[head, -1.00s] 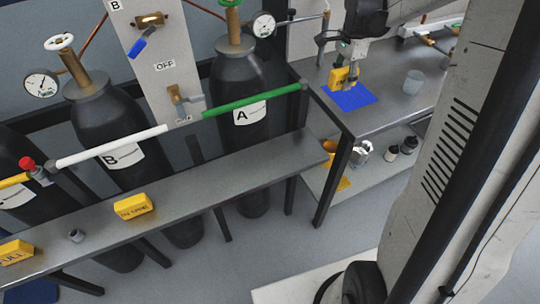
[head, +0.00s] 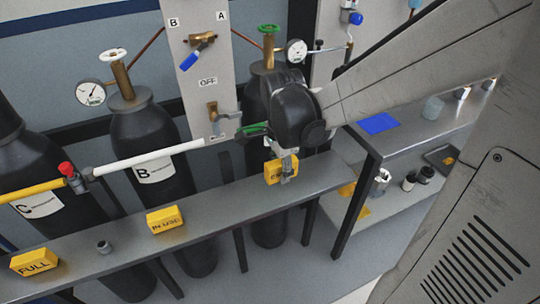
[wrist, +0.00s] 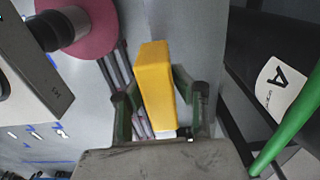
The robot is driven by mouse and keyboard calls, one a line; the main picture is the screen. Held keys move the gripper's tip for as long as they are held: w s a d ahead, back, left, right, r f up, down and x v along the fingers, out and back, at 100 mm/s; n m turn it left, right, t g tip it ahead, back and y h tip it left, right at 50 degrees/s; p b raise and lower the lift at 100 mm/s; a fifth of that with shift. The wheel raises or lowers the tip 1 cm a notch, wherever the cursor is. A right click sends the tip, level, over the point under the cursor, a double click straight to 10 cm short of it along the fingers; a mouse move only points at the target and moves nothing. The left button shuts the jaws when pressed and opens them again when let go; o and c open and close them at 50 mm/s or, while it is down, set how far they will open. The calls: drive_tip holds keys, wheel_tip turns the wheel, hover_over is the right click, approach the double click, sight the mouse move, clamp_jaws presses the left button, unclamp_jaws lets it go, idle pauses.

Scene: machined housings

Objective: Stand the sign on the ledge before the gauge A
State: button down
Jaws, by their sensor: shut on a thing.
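My gripper (head: 286,166) is shut on a yellow sign (head: 271,172) in the head view. The sign's dark lettering is partly covered by a finger. In the wrist view the yellow sign (wrist: 154,80) is between the two fingers of my gripper (wrist: 160,98). The sign is over the grey ledge (head: 215,198), in front of the cylinder with the green valve; I cannot tell whether it touches the ledge. Gauge A (head: 296,52) is a white dial beside that green valve. The A label (wrist: 279,88) shows in the wrist view.
A green rail (wrist: 288,128) runs close by on the right in the wrist view. The blue mat (head: 379,123) is bare.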

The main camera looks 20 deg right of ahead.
drive_tip(key=b, duration=0.2)
hover_over(301, 179)
wheel_tip(301, 179, down, 7)
drive_tip(key=shift+f+b, duration=0.35)
drive_tip(key=shift+f, duration=1.6)
drive_tip(key=shift+f, duration=0.2)
drive_tip(key=c, duration=1.4)
unclamp_jaws()
drive_tip(key=shift+c, duration=0.2)
drive_tip(key=shift+r, duration=0.1)
